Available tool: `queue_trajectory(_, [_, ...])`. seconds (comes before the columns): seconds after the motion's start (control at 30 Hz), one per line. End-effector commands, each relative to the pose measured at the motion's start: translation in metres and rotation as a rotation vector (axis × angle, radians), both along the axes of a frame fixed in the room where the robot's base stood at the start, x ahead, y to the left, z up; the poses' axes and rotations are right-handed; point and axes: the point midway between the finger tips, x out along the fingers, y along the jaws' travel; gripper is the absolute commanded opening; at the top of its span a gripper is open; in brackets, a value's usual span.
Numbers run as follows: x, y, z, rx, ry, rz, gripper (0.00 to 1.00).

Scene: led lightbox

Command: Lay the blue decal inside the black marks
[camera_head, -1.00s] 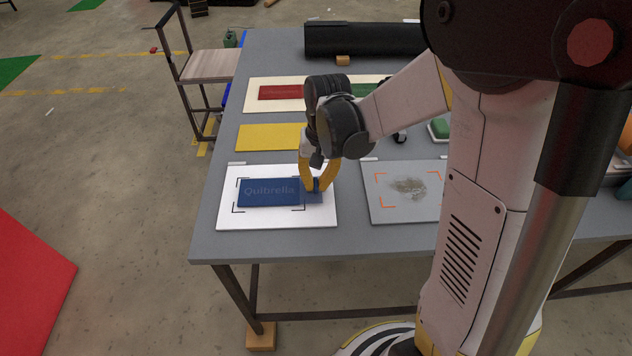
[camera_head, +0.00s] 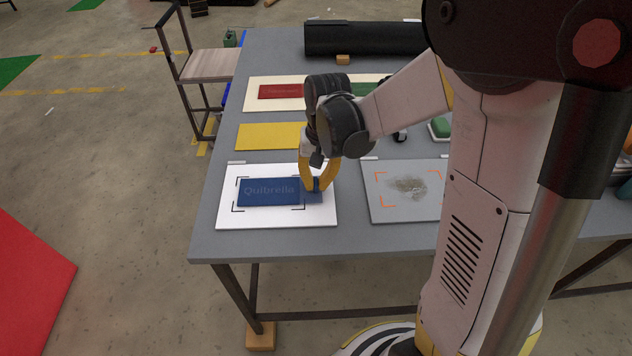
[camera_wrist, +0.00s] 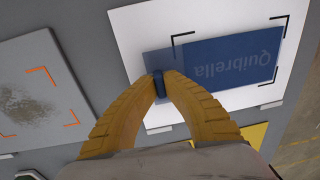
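The blue decal (camera_head: 270,192), lettered "Quibrella", lies flat or nearly flat on a white panel (camera_head: 262,223). Black corner marks (camera_head: 237,210) show at its left corners and lower right. The decal also shows in the wrist view (camera_wrist: 222,62), where its lighter end strip reaches past the black marks (camera_wrist: 183,38) toward my gripper. My gripper (camera_head: 317,187) is at the decal's right end in the head view. Its yellow fingers (camera_wrist: 160,80) are shut on a small dark blue tab there. I cannot tell whether the whole decal touches the panel.
A panel with orange corner marks and a grey-brown smudge (camera_head: 405,187) lies to the right. A yellow sheet (camera_head: 270,137) and a cream board with a red piece (camera_head: 280,92) lie behind. A black roll (camera_head: 365,38) is at the back. The grey table's front edge (camera_head: 290,252) is close.

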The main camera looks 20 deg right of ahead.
Motion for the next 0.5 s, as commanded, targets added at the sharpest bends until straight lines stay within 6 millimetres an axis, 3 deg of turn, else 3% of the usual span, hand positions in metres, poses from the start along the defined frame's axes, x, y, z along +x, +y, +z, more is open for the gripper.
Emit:
queue_trajectory(0.4, [0.0000,0.0001,-0.0071,0.000,0.000,0.000,0.00])
queue_trajectory(0.5, [0.0000,0.0000,-0.0064,0.000,0.000,0.000,0.31])
